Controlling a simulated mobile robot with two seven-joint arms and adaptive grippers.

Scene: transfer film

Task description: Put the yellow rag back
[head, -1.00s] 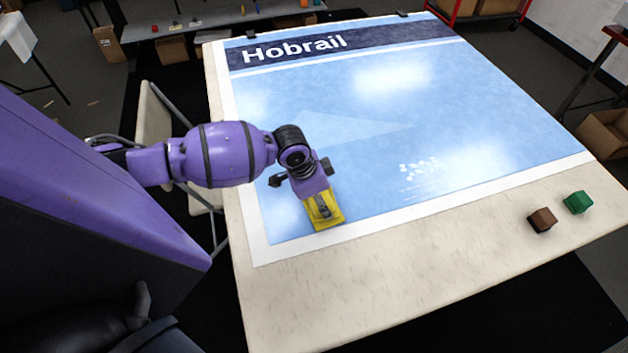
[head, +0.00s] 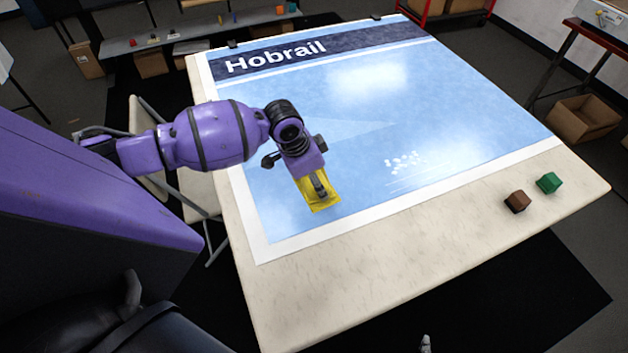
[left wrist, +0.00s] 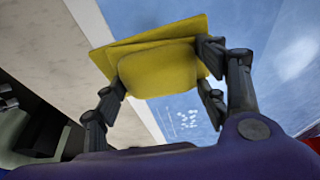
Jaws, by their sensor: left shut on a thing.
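My left gripper (head: 319,190) points down and is shut on the rag. In the left wrist view the rag (left wrist: 155,62) sits between the two dark fingers of the left gripper (left wrist: 160,82), and its flat edge sticks out beyond them. I cannot tell whether the rag touches the sheet. My right gripper is not recognisable in either view.
The blue Hobrail sheet (head: 350,125) covers much of the pale table (head: 400,262). A brown block (head: 517,201) and a green block (head: 549,183) stand at the right. A low grey shelf (head: 205,32) with small things is at the back left.

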